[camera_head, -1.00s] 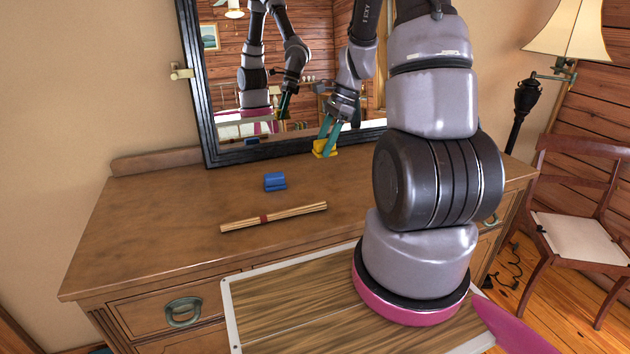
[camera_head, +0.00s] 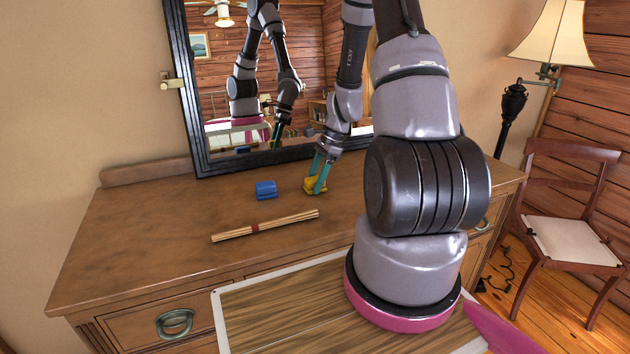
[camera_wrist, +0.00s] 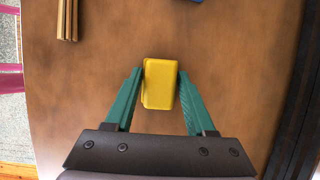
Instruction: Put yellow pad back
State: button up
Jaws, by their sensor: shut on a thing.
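The yellow pad (camera_head: 311,185) is at the dresser top, to the right of a blue pad and near the mirror side. It also shows in the wrist view (camera_wrist: 160,84), squarely between the teal fingers. My gripper (camera_head: 320,178) is shut on the yellow pad, with the fingertips on its two sides (camera_wrist: 160,82). The pad is at or just above the wood; I cannot tell whether it touches. Part of the pad is hidden by the fingers in the head view.
The blue pad (camera_head: 265,190) lies on the dresser top (camera_head: 150,215). A bundle of sticks with a red band (camera_head: 265,226) lies in front of it. The mirror (camera_head: 190,95) stands at the back. The dresser's left part is clear.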

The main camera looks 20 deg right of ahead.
jog(key=o, duration=1.3)
notch_tip(320, 180, up, 19)
jog(key=s+d+n+t, duration=0.1)
jog(key=s+d+n, duration=0.1)
jog(key=n, duration=0.1)
jog(key=s+a+r+n+t+h, duration=0.1)
jog(key=s+a+r+n+t, duration=0.1)
jog(key=s+r, duration=0.3)
jog(key=s+a+r+n+t, duration=0.2)
jog(key=s+a+r+n, duration=0.2)
jog(key=s+r+n, duration=0.1)
jog(key=s+a+r+n+t+h, duration=0.1)
jog(key=s+a+r+n+t, duration=0.1)
jog(key=s+r, duration=0.4)
jog(key=shift+a+r+n+h, duration=0.3)
jog(key=shift+a+r+n, duration=0.35)
jog(key=shift+n, duration=0.35)
jog(key=shift+w, duration=0.1)
